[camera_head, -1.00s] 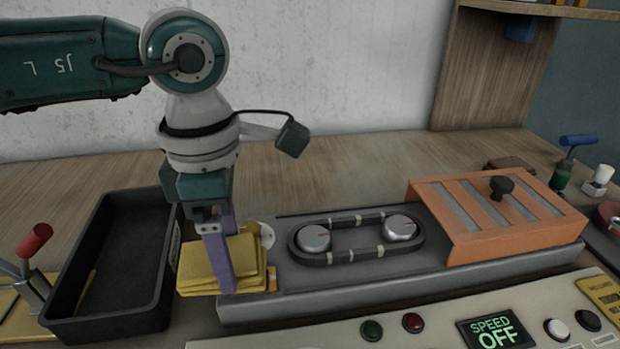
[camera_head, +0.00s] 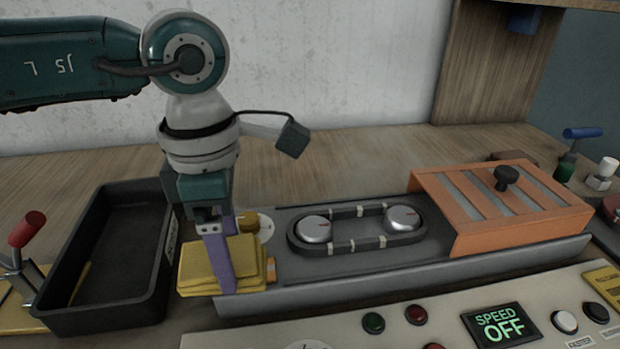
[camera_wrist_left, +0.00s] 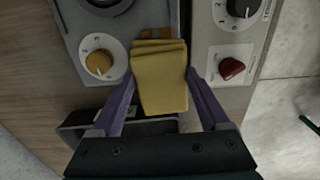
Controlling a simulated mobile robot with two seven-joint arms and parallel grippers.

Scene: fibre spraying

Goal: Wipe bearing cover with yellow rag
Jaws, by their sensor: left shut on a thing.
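My left gripper (camera_head: 224,280) is shut on the folded yellow rag (camera_head: 195,274), at the left end of the grey conveyor unit. In the left wrist view the rag (camera_wrist_left: 160,80) lies between the two purple fingers, its folded edge toward the unit. Two round silver caps (camera_head: 315,229) (camera_head: 402,218) sit inside the dark belt loop (camera_head: 358,244), right of the rag and apart from it. An orange slatted cover (camera_head: 500,205) with a black knob stands at the unit's right end. I cannot tell which part is the bearing cover.
A black tray (camera_head: 153,310) stands left of the rag, beside a red-handled clamp (camera_head: 27,230). A yellow dial knob (camera_wrist_left: 98,63) is close to the rag. The control panel (camera_head: 390,343) with a "SPEED OFF" display (camera_head: 502,325) runs along the front.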

